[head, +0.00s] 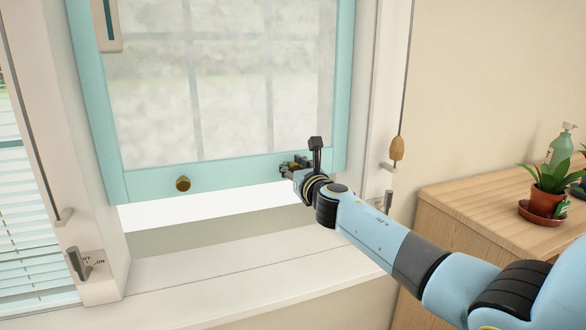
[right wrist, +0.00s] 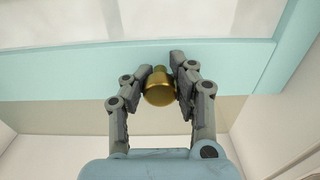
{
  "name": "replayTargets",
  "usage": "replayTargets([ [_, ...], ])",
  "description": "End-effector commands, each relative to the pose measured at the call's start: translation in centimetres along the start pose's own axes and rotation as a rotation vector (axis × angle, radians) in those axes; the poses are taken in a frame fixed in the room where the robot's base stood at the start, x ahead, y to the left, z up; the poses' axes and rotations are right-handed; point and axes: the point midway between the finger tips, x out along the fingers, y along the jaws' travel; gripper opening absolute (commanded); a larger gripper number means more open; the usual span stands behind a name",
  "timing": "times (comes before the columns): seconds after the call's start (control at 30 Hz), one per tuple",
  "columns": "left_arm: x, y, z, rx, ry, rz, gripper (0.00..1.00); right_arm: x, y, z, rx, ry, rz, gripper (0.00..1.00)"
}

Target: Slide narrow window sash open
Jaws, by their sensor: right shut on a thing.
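The narrow window sash (head: 145,182) has a light teal frame around a frosted pane. Its lower rail is raised above the sill (head: 250,270), with an open gap beneath. One brass knob (head: 183,184) sits free on the left of the lower rail. My right gripper (head: 293,168) is at the right end of that rail. In the right wrist view, the gripper (right wrist: 167,75) has its fingers closed around the other brass knob (right wrist: 159,90), with the teal rail (right wrist: 60,75) just behind it. My left gripper is not in view.
A wooden cabinet (head: 460,215) stands at the right, with a potted plant (head: 549,190) and a green pump bottle (head: 561,145) on top. A cord with a wooden pull (head: 397,149) hangs beside the window. Blinds (head: 25,245) are at the left. The sill is clear.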

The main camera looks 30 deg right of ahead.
Motion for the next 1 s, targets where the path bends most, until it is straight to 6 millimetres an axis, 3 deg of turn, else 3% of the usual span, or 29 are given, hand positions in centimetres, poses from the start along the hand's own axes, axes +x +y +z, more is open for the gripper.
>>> replayTargets([
  [0.03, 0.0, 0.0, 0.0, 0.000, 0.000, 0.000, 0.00, -0.1, 0.0, -0.2, -0.001, 0.003, 0.000, 0.22],
  [0.27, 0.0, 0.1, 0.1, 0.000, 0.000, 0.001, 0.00, -0.1, 0.0, -0.1, 0.000, 0.002, 0.000, 0.52],
  [0.63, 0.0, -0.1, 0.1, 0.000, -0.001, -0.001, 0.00, -0.7, -0.1, -0.1, 0.000, 0.001, -0.001, 0.52],
  [0.77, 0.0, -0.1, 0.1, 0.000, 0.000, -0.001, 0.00, -2.7, 0.0, -0.2, 0.000, 0.002, 0.001, 0.52],
  [1.0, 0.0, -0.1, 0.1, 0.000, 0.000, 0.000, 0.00, -8.2, 0.0, -0.3, -0.001, 0.004, 0.001, 0.52],
])
